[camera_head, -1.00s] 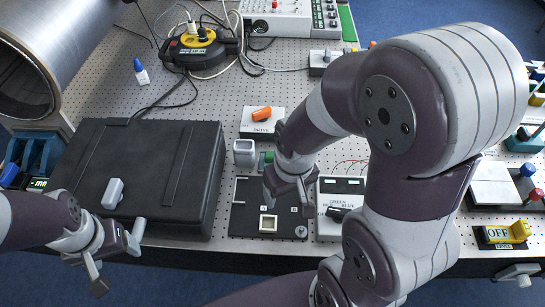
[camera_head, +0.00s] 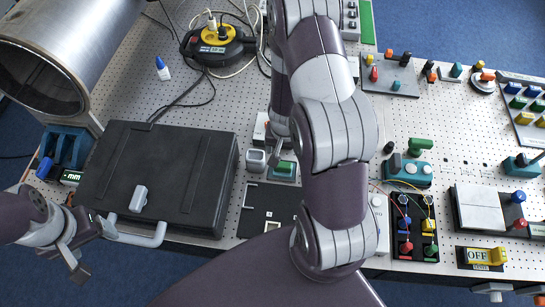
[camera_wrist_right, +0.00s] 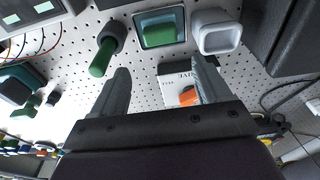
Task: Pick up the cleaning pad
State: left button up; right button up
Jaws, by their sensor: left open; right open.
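A green block in a teal tray (camera_head: 284,170), which may be the cleaning pad, sits on the perforated table. It also shows in the right wrist view as a green pad (camera_wrist_right: 160,27) in a pale-rimmed teal tray. My right gripper (camera_wrist_right: 160,75) is open, with nothing gripped, and the green pad lies beyond its fingertips. In the head view my right arm hides most of that gripper. My left gripper (camera_head: 91,243) is open and empty at the front left, by the handle of the black case.
A grey square cup (camera_head: 256,160) stands beside the tray, and it shows in the wrist view (camera_wrist_right: 216,32). The DRIVE box (camera_wrist_right: 185,77) with an orange knob shows between my right fingers. The black case (camera_head: 125,165) is on the left. A green-knobbed fixture (camera_wrist_right: 105,55) stands near.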

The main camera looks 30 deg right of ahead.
jog(key=b, duration=0.2)
send_over(283, 165)
jog(key=s, duration=0.1)
jog(key=f, duration=0.4)
jog(key=shift+s+a, duration=0.2)
jog(key=shift+a, duration=0.15)
jog(key=f, duration=0.2)
jog(key=w+f, duration=0.1)
jog(key=f, duration=0.1)
jog(key=d+f, duration=0.1)
jog(key=f, duration=0.1)
jog(key=shift+w+f, duration=0.25)
jog(key=shift+w, duration=0.1)
pick_arm(q)
jog(key=f, duration=0.2)
jog(key=s+f, duration=0.1)
jog(key=shift+a+f, duration=0.15)
jog(key=shift+a, duration=0.15)
pick_arm(e)
jog(key=shift+s+a+f, duration=0.15)
